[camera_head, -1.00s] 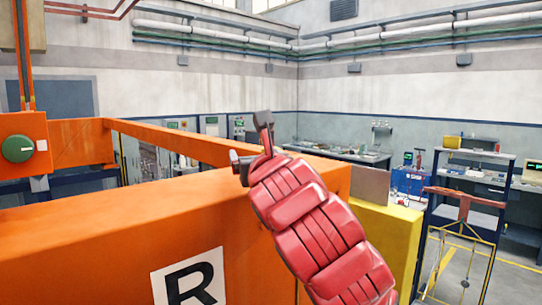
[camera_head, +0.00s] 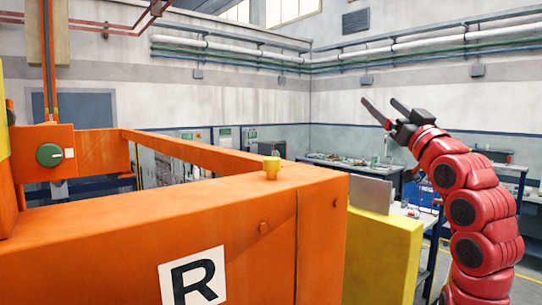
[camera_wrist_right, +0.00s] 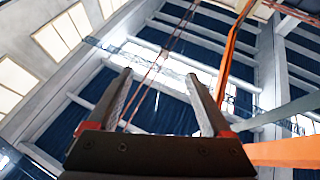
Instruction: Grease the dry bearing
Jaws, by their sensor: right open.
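My right gripper (camera_head: 380,104) is raised in the air to the right of the orange frame (camera_head: 150,235), with its two dark fingers spread and nothing between them. In the right wrist view the open fingers (camera_wrist_right: 158,78) point up toward the ceiling, and the gap is empty. A small yellow cap-like piece (camera_head: 271,167) stands on top of the orange beam, left of the gripper and apart from it. I cannot tell which part is the dry bearing. My left gripper does not show.
A green round knob (camera_head: 49,155) is on an orange panel at the left. A white "R" sign (camera_head: 194,280) is on the frame's front. A yellow block (camera_head: 385,250) and a grey plate (camera_head: 370,192) stand at its right end. Workbenches (camera_head: 350,162) line the back wall.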

